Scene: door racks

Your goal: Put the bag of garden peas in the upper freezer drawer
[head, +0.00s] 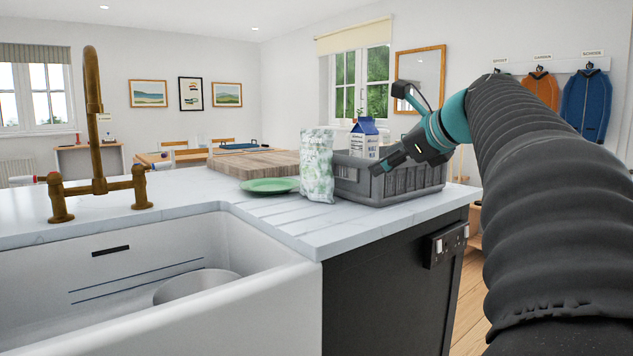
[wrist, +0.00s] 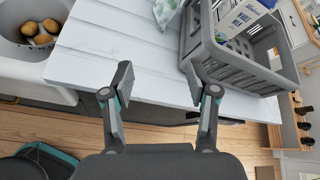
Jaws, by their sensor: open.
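A pale bag with a green leafy print (head: 316,166) stands upright on the white worktop, just left of the grey crate; its label is too small to read, so I cannot tell for sure that it is the peas. Its lower edge shows at the top of the wrist view (wrist: 166,10). My gripper (head: 380,168) is open and empty, in front of the crate in the head view. In the wrist view my gripper's fingers (wrist: 157,80) are spread above the worktop's edge, apart from the bag. No freezer drawer is in view.
The grey crate (head: 408,184) holds a blue and white milk carton (head: 364,139). A green plate (head: 269,186) and a wooden board (head: 250,165) lie left of the bag. A white sink (head: 270,300) with a brass tap (head: 95,150) is at the front left.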

